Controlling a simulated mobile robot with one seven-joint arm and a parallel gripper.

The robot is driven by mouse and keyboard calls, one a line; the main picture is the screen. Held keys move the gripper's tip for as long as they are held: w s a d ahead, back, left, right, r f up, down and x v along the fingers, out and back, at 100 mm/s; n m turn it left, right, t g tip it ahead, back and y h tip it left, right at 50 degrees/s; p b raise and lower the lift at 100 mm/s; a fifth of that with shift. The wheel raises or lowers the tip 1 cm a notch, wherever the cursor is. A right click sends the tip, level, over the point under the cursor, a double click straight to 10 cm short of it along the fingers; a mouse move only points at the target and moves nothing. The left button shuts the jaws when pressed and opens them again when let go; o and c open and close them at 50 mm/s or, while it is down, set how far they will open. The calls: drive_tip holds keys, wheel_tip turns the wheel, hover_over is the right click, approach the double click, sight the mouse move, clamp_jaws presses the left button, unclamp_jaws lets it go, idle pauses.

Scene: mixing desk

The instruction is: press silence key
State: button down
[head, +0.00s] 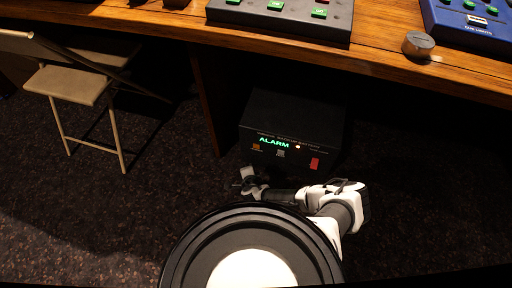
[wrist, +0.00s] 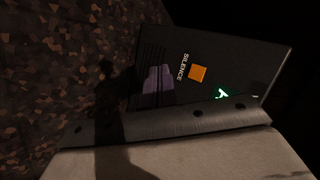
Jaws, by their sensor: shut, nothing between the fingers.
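A black alarm box (head: 290,112) stands under the desk, with green lit "ALARM" text on its front. The orange silence key (head: 256,146) is at the left of that front. In the wrist view the orange key (wrist: 198,73) shows beside its "SILENCE" label, uncovered. My gripper (head: 246,181) is low, before the box and a little below and left of the key in the head view.
A grey key (head: 281,153) and a red key (head: 315,163) are right of the orange key. The wooden desk edge (head: 380,62) overhangs the box, with consoles and a round knob-like object (head: 418,44) on top. A folding chair (head: 68,84) stands left on open carpet.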

drive_tip(key=w+d+b, duration=0.2)
drive_tip(key=w+b, duration=0.1)
drive_tip(key=w, duration=0.5)
drive_tip(key=shift+d, duration=0.3)
drive_tip(key=shift+w, duration=0.2)
idle(1.6)
drive_tip(key=shift+w+d, duration=0.15)
drive_tip(key=shift+w, duration=0.1)
drive_tip(key=shift+w+d, duration=0.15)
drive_tip(key=shift+w, duration=0.2)
idle(0.8)
drive_tip(key=shift+s+a+p, duration=0.25)
drive_tip(key=shift+s+p, duration=0.25)
drive_tip(key=shift+s, duration=0.25)
drive_tip(key=shift+s, duration=0.15)
